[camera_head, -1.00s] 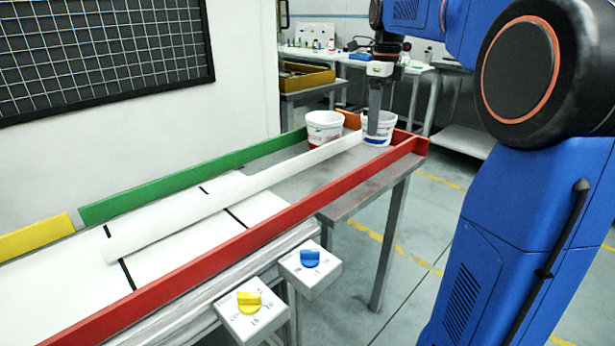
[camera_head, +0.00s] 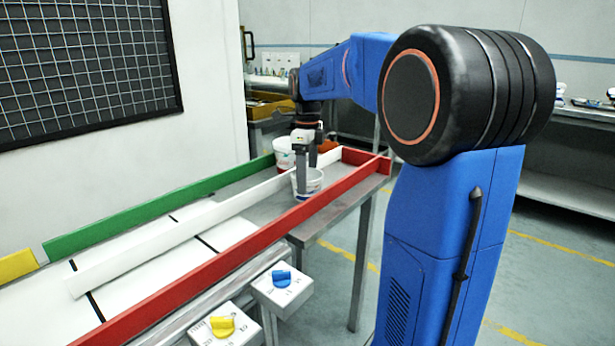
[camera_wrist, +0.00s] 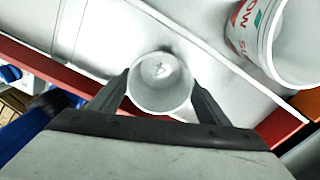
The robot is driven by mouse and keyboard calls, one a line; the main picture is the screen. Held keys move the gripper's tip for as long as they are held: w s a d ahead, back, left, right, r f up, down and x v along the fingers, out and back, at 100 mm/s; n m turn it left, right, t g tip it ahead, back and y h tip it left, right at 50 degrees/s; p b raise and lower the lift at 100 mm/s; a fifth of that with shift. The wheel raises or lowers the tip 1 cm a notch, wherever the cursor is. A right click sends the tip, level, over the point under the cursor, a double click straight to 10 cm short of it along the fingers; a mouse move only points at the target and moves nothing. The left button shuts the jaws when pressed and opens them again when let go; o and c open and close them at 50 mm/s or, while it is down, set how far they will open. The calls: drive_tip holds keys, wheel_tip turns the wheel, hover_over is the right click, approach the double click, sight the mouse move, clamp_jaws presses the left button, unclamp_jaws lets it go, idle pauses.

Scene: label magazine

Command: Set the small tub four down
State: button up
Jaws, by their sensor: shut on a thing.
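The small tub four (camera_head: 307,186) is a white tub in the near lane, between the white divider (camera_head: 215,217) and the red rail (camera_head: 262,236). In the wrist view I look into the tub (camera_wrist: 160,72) and see a 4 on its inside bottom. My gripper (camera_wrist: 160,90) is shut on it, one finger on each side. The gripper also shows from above in the head view (camera_head: 306,170). The tub looks upright and low in the lane. I cannot tell whether its bottom touches the surface.
A second white tub with red and green print (camera_head: 284,158) stands across the divider, and appears larger in the wrist view (camera_wrist: 270,40). A green rail (camera_head: 150,208) bounds the far lane. Two knob boxes (camera_head: 283,287) sit below the red rail. The lane left of the tub is clear.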

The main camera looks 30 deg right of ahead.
drive_tip(key=o, duration=1)
drive_tip(key=shift+f, duration=0.1)
wheel_tip(320, 180, up, 12)
drive_tip(key=shift+r, duration=0.15)
idle(0.4)
